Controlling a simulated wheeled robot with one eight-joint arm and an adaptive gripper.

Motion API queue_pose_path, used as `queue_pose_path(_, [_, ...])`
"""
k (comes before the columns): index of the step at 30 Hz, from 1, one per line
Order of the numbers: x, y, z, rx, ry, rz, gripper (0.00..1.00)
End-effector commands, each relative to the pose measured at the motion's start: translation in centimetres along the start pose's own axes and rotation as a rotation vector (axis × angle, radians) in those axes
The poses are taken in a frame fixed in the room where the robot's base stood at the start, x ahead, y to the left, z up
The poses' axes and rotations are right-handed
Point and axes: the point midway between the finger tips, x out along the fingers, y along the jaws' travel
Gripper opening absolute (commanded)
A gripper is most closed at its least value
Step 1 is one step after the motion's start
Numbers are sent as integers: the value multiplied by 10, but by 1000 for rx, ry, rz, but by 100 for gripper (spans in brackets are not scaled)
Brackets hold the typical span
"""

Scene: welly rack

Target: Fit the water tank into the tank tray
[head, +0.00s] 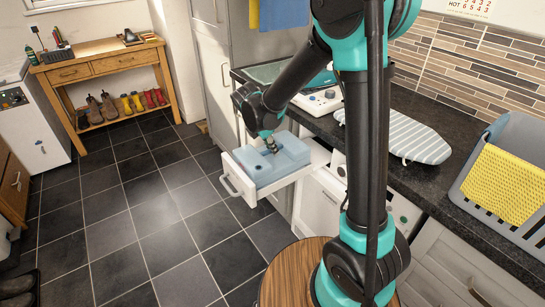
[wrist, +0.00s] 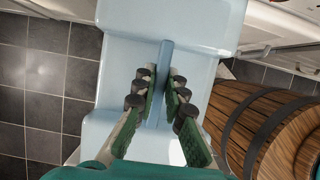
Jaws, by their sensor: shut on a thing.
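The light blue water tank (head: 283,158) is a blocky piece with a raised fin-like grip on top. In the head view it sits within the white pulled-out tank tray (head: 240,189), its body standing above the tray's rim. Whether it rests fully on the tray floor is hidden. My gripper (head: 271,143) points down from above and is shut on the tank's grip. In the wrist view the tank (wrist: 207,62) fills the middle, and the fingers of my gripper (wrist: 163,85) close on both sides of its narrow ridge.
A dark worktop (head: 440,165) holds a striped ironing board (head: 410,135) and a grey basket (head: 510,180) with a yellow cloth. A round wooden barrel-like thing (wrist: 265,125) stands close beside the tray. A wooden bench (head: 105,70) with boots is at the back left.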

Motion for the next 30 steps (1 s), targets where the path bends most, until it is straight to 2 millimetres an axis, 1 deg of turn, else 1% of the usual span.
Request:
queue_pose_path(6, [26, 0, -11, 0, 0, 0, 0])
queue_pose_path(9, [33, 0, -13, 0, 0, 0, 0])
queue_pose_path(20, [35, 0, -14, 0, 0, 0, 0])
queue_pose_path(21, [36, 0, -15, 0, 0, 0, 13])
queue_pose_path(25, [35, 0, -14, 0, 0, 0, 29])
queue_pose_path(26, [35, 0, -14, 0, 0, 0, 32])
queue_pose_path(30, [35, 0, -14, 0, 0, 0, 32])
